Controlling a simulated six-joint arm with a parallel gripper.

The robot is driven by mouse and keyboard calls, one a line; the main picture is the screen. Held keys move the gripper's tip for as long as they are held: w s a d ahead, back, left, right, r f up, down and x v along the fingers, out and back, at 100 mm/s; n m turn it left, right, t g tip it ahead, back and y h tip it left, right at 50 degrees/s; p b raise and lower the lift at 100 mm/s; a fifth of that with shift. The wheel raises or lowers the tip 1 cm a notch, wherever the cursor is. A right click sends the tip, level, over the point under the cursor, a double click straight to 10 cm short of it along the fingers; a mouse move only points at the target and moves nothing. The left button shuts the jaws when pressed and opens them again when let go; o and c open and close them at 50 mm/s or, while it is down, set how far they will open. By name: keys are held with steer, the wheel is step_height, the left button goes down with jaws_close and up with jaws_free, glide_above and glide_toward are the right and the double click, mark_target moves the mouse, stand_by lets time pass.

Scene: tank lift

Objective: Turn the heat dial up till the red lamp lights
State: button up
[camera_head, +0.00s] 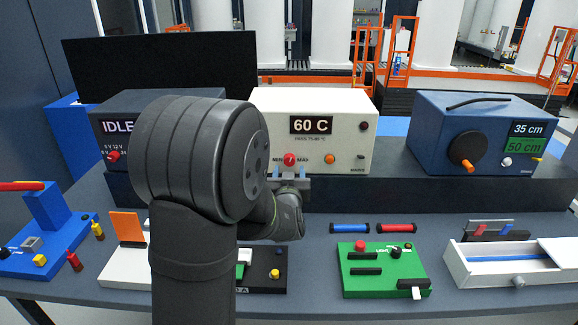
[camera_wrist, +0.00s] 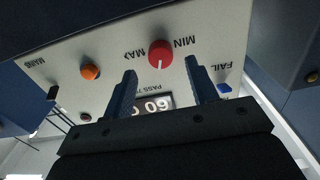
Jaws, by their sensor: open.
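The white heater box (camera_head: 270,120) stands on the back ledge, its display (camera_head: 311,125) reading 60 C. Its red heat dial (camera_head: 290,159) sits between the MIN and MAX marks. In the wrist view, which is upside down, the dial (camera_wrist: 160,53) has a white line pointing toward the display. A round lamp (camera_head: 363,126) at the box's upper right is dark; a dark round part also shows in the wrist view (camera_wrist: 84,117). My gripper (camera_head: 290,174) is just in front of the dial, open, its two fingers (camera_wrist: 160,68) spread wide and not visibly touching it.
An orange knob (camera_head: 330,160) is close right of the dial. A grey IDLE box (camera_head: 118,112) is left, partly behind my arm, and a blue box (camera_head: 480,135) right. A green board (camera_head: 382,272) and white tray (camera_head: 515,267) lie on the table in front.

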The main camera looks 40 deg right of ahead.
mark_target(289, 163)
steer(key=shift+x, duration=2.1)
steer(key=shift+c, duration=0.4)
steer(key=c, duration=0.9)
steer(key=shift+m, duration=1.3)
steer(key=o, duration=1)
steer(key=shift+a, duration=0.1)
